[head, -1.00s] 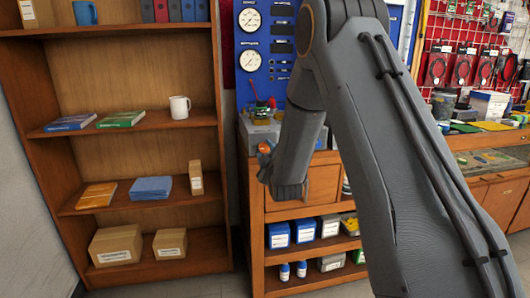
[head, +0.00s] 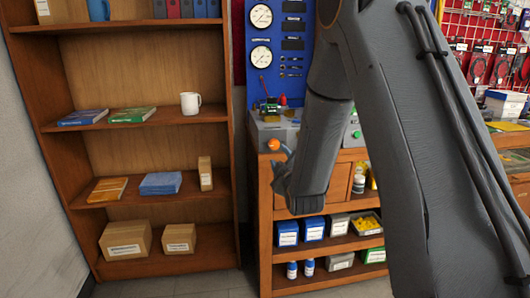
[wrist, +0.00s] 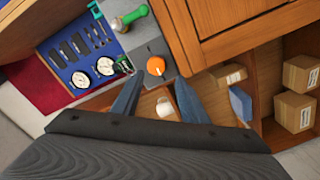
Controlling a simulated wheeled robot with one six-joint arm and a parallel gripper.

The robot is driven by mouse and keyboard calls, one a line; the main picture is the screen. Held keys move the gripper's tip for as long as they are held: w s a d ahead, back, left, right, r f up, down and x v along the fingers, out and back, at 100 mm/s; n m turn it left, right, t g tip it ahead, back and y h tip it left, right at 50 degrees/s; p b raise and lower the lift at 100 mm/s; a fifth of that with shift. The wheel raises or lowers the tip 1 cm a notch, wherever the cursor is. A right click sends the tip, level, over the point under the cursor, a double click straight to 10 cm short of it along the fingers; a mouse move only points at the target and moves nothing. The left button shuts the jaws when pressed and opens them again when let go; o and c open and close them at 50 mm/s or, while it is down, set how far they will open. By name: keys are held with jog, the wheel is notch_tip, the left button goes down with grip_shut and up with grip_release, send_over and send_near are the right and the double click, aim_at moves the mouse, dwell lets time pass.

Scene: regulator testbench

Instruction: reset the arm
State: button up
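My gripper (wrist: 158,80) is open and empty in the wrist view, with its two dark fingers spread apart. In the head view my arm hangs in front of the testbench, and my gripper (head: 281,172) is beside the bench's left front; its fingers are hard to make out there. An orange knob (wrist: 155,66) on a grey box appears between the fingertips in the wrist view, apart from them. The knob also shows in the head view (head: 273,145), just above the gripper.
A blue gauge panel (head: 268,85) stands behind the bench. A wooden shelf (head: 150,213) with books, a white mug (head: 190,103) and cardboard boxes is at the left. Below the bench top are shelves with blue-white boxes (head: 288,233). Grey floor shows at the bottom.

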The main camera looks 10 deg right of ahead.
jog(key=s+f+m+g+p, duration=0.1)
jog(key=s+m+g, duration=0.4)
jog(key=s, duration=1.5)
jog(key=s+f+m+g+p, duration=0.1)
jog(key=s+m+g+p, duration=0.3)
jog(key=s+g, duration=0.8)
jog(key=s+m, duration=0.2)
jog(key=s, duration=0.6)
jog(key=shift+f+g+p, duration=0.3)
jog(key=shift+f+p, duration=0.05)
